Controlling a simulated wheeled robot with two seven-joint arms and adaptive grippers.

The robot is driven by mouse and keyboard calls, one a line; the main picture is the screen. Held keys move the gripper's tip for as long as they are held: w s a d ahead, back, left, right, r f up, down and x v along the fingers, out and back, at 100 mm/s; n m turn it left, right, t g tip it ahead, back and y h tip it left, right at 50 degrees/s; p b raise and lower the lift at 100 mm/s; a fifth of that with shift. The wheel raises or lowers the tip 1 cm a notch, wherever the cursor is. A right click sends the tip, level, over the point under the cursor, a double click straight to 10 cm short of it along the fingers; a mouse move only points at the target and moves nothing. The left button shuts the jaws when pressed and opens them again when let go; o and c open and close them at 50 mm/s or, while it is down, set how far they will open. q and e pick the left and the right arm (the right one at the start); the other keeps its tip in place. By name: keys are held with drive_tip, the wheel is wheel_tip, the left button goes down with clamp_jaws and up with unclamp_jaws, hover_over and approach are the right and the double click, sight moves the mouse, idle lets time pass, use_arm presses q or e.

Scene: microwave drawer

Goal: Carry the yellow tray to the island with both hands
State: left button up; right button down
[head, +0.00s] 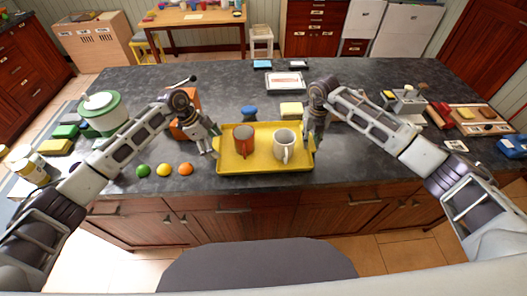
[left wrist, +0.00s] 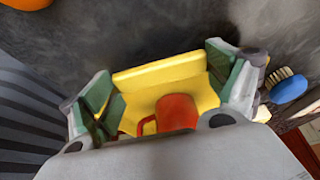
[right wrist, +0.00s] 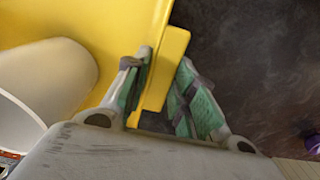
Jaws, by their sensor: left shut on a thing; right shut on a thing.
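The yellow tray (head: 262,165) is level at the front middle of the dark island top (head: 350,185); I cannot tell if it touches the top. A red mug (head: 243,140) and a white mug (head: 285,145) stand upright in it. My left gripper (head: 212,146) is shut on the tray's left side. In the left wrist view its green-padded fingers stand wide, with tray wall (left wrist: 160,72) between them. My right gripper (head: 315,138) is shut on the tray's right side. The right wrist view shows the tray's yellow handle (right wrist: 163,70) between its fingers.
Green, yellow and orange balls (head: 164,170) lie left of the tray. A blue-handled brush (head: 249,113) and yellow sponge (head: 291,109) lie behind it. A green-white pot (head: 103,112) stands left; boards and blocks (head: 470,115) lie right.

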use_arm(q)
drive_tip(key=shift+d+f+b, duration=0.1)
drive_tip(key=shift+f+b, duration=0.35)
drive_tip(key=shift+f, duration=0.05)
use_arm(e)
drive_tip(key=shift+f, duration=0.5)
use_arm(q)
drive_tip(key=o, duration=1)
drive_tip(key=shift+c, duration=0.2)
use_arm(e)
drive_tip(key=c, duration=1.5)
unclamp_jaws()
use_arm(q)
drive_tip(key=shift+o, duration=0.6)
use_arm(e)
drive_tip(key=o, duration=0.3)
drive_tip(key=shift+o, duration=0.2)
use_arm(q)
drive_tip(key=v, duration=1.2)
use_arm(e)
drive_tip(key=shift+r, duration=0.15)
wheel_tip(320, 180, up, 12)
use_arm(q)
drive_tip(key=shift+s+f, duration=0.1)
use_arm(e)
drive_tip(key=shift+s+f, duration=0.1)
drive_tip(key=shift+f, duration=0.15)
